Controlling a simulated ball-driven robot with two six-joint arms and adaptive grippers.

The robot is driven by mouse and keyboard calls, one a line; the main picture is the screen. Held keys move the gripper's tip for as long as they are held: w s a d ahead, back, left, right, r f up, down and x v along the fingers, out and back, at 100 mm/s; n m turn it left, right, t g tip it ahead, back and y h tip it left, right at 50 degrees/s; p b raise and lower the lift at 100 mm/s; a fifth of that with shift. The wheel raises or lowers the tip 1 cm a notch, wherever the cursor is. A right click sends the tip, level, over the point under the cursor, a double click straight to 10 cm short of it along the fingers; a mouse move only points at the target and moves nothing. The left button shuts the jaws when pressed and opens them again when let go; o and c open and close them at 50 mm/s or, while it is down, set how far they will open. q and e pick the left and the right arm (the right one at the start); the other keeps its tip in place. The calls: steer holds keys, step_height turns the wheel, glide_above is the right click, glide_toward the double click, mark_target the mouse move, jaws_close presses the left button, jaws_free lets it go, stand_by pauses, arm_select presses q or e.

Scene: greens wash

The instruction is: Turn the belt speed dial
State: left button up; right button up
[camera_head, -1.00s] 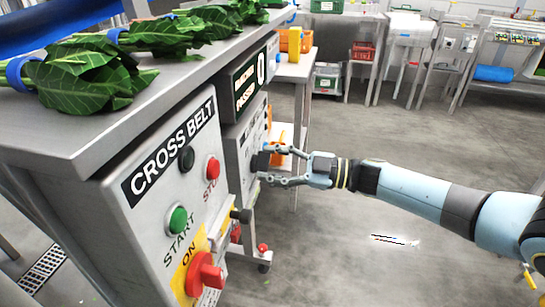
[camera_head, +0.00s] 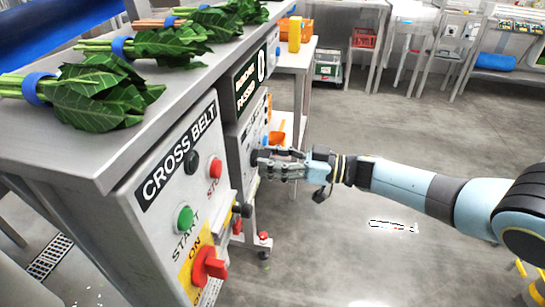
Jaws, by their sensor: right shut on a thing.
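The belt speed dial (camera_head: 256,158) is a small dark knob on the side of the second grey control box (camera_head: 243,140), past the CROSS BELT panel. It is mostly hidden by my right gripper (camera_head: 263,164). The right arm reaches in from the right, and its fingers are shut on the dial, with the fingers seen nearly one in front of the other. My left gripper is not in view.
The CROSS BELT panel (camera_head: 172,211) in front carries a green START button (camera_head: 185,219), a red STOP button (camera_head: 216,168) and a red switch (camera_head: 209,266). Leafy bunches (camera_head: 99,90) lie on the metal table above.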

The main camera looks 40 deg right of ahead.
steer(key=shift+f, duration=0.1)
stand_by(0.3)
steer(key=o, duration=1.2)
steer(key=shift+c, duration=0.2)
steer(key=v, duration=1.2)
